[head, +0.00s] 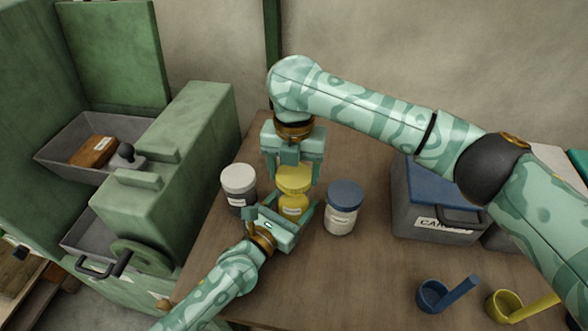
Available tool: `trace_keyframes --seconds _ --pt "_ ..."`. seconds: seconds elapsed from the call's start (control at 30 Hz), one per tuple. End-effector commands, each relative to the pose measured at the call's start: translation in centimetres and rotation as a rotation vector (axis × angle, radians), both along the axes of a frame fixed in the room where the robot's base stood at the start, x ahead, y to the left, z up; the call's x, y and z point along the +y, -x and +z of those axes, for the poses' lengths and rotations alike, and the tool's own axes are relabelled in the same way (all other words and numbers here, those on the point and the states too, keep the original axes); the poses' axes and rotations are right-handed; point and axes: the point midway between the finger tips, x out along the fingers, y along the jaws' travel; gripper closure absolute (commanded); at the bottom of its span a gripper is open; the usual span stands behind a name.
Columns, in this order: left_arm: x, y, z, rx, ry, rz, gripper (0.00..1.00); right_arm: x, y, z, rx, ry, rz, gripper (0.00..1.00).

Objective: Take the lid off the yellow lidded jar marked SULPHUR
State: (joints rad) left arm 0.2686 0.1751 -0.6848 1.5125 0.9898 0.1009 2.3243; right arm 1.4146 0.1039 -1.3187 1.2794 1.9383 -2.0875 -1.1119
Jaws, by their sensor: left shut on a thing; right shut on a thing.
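The yellow lidded jar (292,206) stands on the wooden table in the head view, with a pale label on its front too small to read. Its yellow lid (295,181) is at the top of the jar; I cannot tell whether it is seated or slightly raised. My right gripper (295,172) points down from above and is shut on the lid. My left gripper (291,213) comes from the front left, low down, and is shut on the jar body. The fingers hide parts of the jar's sides.
A grey-lidded jar (238,188) stands close on the left and a blue-lidded jar (342,207) close on the right. A grey box with a blue lid (436,202) is farther right. Blue (437,295) and yellow (506,305) scoops lie at front right. A green machine (172,165) borders the table's left.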

Motion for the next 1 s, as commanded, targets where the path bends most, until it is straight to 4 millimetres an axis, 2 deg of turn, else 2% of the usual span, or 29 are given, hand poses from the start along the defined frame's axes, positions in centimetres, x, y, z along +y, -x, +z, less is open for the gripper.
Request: trace_keyframes --seconds 0.3,0.53,0.57,0.63,0.67,1.0 --pt "0.0 0.0 0.1 -0.001 0.001 0.0 0.96 0.0 -0.1 3.7 -0.002 0.0 -0.001 0.62" --pt "0.0 0.0 0.1 -0.001 0.001 0.0 0.96 0.0 0.0 4.0 0.0 0.0 0.0 0.62" --pt "0.0 0.0 0.1 -0.001 0.001 0.0 0.29 0.0 0.0 4.0 0.0 0.0 0.0 0.62" --pt "0.0 0.0 0.1 -0.001 0.001 0.0 0.1 0.0 0.0 4.0 0.0 0.0 0.0 0.62" --pt "0.0 0.0 0.1 -0.001 0.001 0.0 0.07 0.0 0.0 4.0 0.0 0.0 0.0 0.62" --pt "0.4 0.4 0.0 -0.001 -0.001 0.001 0.07 0.0 0.0 4.1 -0.001 0.0 0.0 0.62"
